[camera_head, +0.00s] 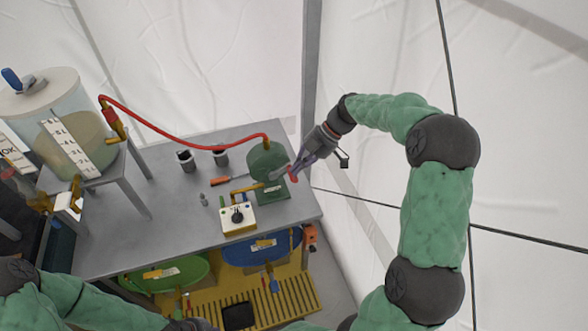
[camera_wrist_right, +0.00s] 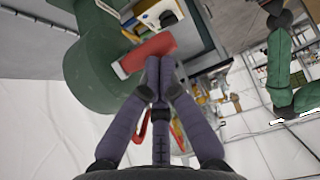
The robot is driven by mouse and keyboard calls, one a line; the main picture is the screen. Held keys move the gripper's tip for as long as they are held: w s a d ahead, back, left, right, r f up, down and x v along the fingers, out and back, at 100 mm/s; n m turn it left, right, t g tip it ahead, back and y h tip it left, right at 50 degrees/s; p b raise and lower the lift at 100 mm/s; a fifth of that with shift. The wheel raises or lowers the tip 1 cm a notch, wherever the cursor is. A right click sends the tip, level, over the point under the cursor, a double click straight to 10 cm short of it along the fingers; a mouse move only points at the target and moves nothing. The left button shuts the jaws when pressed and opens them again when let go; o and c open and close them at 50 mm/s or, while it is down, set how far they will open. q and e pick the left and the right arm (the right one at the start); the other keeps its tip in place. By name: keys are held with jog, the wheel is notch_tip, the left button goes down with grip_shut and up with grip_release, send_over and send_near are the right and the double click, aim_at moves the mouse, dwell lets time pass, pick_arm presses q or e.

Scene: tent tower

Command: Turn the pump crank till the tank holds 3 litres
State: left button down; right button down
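The green pump (camera_head: 267,161) stands at the right end of the grey bench, with a red crank handle (camera_head: 293,175) on its right side. My right gripper (camera_head: 297,170) is at this handle. In the right wrist view the fingertips (camera_wrist_right: 160,66) are closed together at the red handle (camera_wrist_right: 150,50), which lies across them; the exact contact is partly hidden. The clear tank (camera_head: 75,120) at the upper left holds brownish liquid and has a white litre scale (camera_head: 68,148). The exact level is too small to read.
A red hose (camera_head: 180,138) runs from the tank to the pump. A white box with a black knob (camera_head: 238,216), two dark cups and an orange-handled tool (camera_head: 228,181) are on the bench (camera_head: 165,225). Green and blue tubs (camera_head: 262,247) stand beneath it.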

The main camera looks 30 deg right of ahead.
jog(key=shift+d+f, duration=0.15)
jog(key=shift+d, duration=0.05)
dwell(0.6)
notch_tip(320, 180, up, 10)
dwell(0.4)
